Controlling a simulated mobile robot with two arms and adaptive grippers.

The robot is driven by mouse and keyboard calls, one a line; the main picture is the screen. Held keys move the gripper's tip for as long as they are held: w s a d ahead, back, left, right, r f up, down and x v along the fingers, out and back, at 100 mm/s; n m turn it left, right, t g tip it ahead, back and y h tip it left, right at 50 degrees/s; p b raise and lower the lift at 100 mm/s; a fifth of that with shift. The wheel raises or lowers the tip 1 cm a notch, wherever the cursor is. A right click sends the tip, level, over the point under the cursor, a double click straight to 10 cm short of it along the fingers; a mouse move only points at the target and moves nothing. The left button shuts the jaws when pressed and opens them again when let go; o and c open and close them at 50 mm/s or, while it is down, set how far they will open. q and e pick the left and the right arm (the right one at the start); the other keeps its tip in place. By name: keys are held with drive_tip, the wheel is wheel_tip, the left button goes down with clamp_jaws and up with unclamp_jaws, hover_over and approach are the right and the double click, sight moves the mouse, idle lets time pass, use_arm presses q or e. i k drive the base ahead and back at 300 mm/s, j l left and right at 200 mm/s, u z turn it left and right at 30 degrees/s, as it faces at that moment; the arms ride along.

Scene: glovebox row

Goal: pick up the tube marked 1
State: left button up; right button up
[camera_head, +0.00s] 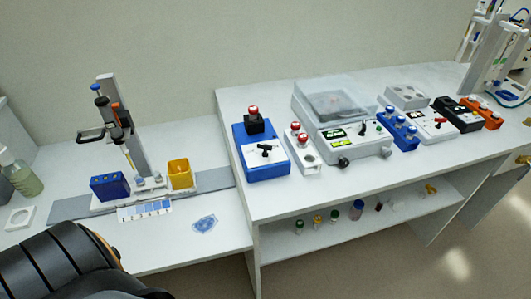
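Several small capped tubes stand on the open shelf under the right bench, including a green-capped one (299,226), a yellow-topped one (317,221), another green-capped one (334,216), a larger purple one with a blue cap (357,209) and a dark red one (379,205). A yellow item (430,189) is further right. No number is readable on any of them, so I cannot tell which is marked 1. A dark, ribbed part of my arm fills the bottom left corner. Neither gripper shows.
The right bench (230,105) carries a blue box (262,168), a lidded grey machine (345,140) and several switch boxes. Floor is clear at lower right.

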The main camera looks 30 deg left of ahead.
sight(253, 111)
drive_tip(key=j+u, duration=0.2)
drive_tip(key=u, duration=0.2)
drive_tip(key=i+j+u, duration=0.1)
drive_tip(key=u, duration=0.35)
drive_tip(key=i+j+u, duration=0.1)
drive_tip(key=u, duration=0.3)
